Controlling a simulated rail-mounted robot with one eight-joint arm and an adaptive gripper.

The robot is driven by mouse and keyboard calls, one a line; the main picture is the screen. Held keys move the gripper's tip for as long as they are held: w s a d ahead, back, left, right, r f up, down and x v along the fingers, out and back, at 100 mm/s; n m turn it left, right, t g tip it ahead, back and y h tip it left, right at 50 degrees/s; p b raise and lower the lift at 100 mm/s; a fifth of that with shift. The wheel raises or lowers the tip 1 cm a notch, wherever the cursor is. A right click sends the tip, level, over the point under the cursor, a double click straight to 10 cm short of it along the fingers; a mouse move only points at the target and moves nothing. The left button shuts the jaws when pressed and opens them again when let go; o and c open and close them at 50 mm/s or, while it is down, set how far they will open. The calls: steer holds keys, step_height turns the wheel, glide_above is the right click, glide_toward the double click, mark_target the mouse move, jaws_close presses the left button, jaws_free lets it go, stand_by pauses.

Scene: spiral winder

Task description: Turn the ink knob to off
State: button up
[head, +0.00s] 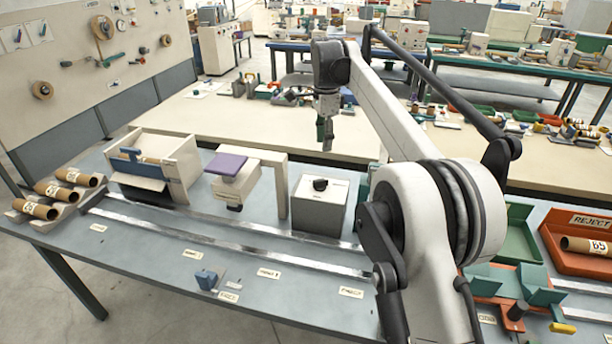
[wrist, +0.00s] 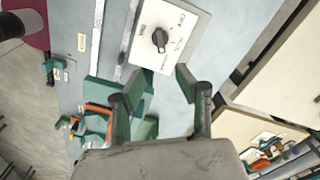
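My gripper (head: 325,136) hangs in the air above and behind the box, fingers pointing down. In the wrist view its green-padded fingers (wrist: 157,84) are spread apart with nothing between them, clear of the knob.
A cream stand with a purple pad (head: 227,164) is left of the box. An open cream bin (head: 183,166) and several cardboard tubes (head: 54,191) lie farther left. Metal rails (head: 230,245) run in front. A red reject tray (head: 557,254) is at the right.

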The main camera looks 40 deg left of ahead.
mark_target(321, 180)
steer(key=f, duration=0.7)
steer(key=f+p, duration=0.1)
steer(key=f, duration=0.6)
steer(key=shift+s+a, duration=0.2)
steer(key=shift+c, duration=0.2)
jaws_close()
